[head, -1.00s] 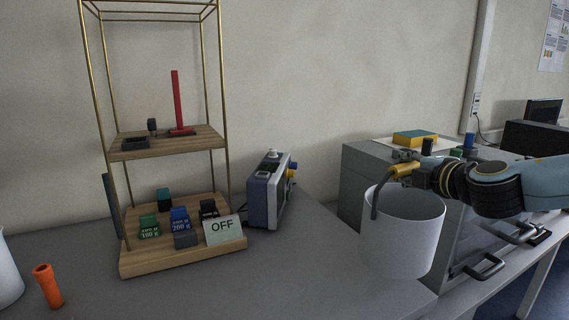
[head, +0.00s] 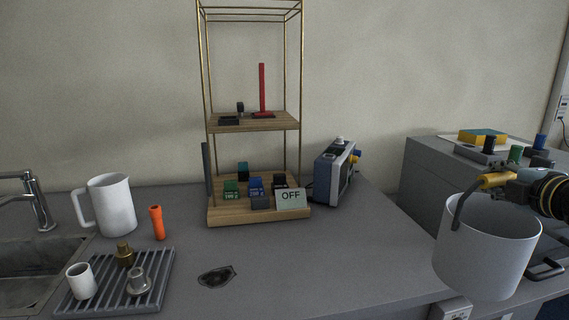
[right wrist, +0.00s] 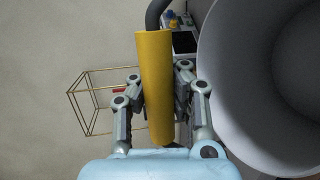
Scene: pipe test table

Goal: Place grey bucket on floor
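The grey bucket (head: 487,252) hangs at the right of the head view, in front of the table's right part and the grey cabinet. My right gripper (head: 494,181) is shut on the bucket's yellow handle grip. In the right wrist view the yellow grip (right wrist: 155,88) lies between the two fingers, and the bucket's wall and inside (right wrist: 262,75) fill the right side. The bucket looks upright and empty as far as its inside shows. The floor below it is hidden in the head view. My left gripper is not in view.
A white jug (head: 112,205), an orange tube (head: 157,222) and a drain rack (head: 150,290) stand left, beside a sink (head: 35,262). A grey cabinet (head: 425,180) stands right.

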